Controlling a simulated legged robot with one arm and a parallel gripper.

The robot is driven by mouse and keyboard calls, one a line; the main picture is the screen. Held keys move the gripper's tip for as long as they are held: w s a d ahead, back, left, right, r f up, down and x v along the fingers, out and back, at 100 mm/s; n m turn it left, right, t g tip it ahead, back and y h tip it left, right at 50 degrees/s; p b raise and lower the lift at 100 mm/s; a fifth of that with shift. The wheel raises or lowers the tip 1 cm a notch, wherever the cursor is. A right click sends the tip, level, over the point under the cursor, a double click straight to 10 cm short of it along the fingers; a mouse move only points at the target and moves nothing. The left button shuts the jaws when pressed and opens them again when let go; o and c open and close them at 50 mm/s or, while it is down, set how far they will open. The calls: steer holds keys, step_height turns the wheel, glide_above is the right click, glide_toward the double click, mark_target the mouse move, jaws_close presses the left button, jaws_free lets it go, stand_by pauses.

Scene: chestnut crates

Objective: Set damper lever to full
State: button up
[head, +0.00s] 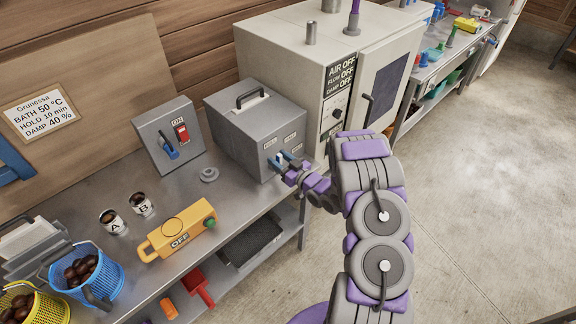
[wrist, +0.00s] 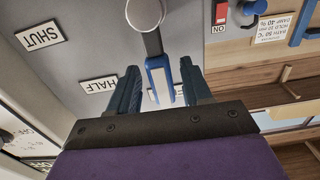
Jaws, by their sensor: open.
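The damper box (head: 250,125) is a grey metal box with a carry handle on the bench. Its lever (wrist: 157,72), with a blue and white grip, hangs from a round grey pivot in the wrist view. The lever lies over a mostly hidden label, to the right of the HALF label (wrist: 98,85) and the SHUT label (wrist: 40,36). My gripper (wrist: 160,66) is open, with one finger on each side of the lever grip and visible gaps between. In the head view my gripper (head: 284,161) is at the box's front face.
A grey switch box (head: 168,138) with a red switch stands left of the damper box. A yellow OFF device (head: 178,230), cups and baskets sit further left. A large cabinet (head: 315,60) stands behind at the right. Open floor lies right of the bench.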

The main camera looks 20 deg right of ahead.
steer(key=p+v, duration=0.1)
steer(key=v, duration=1.6)
steer(key=shift+d, duration=0.15)
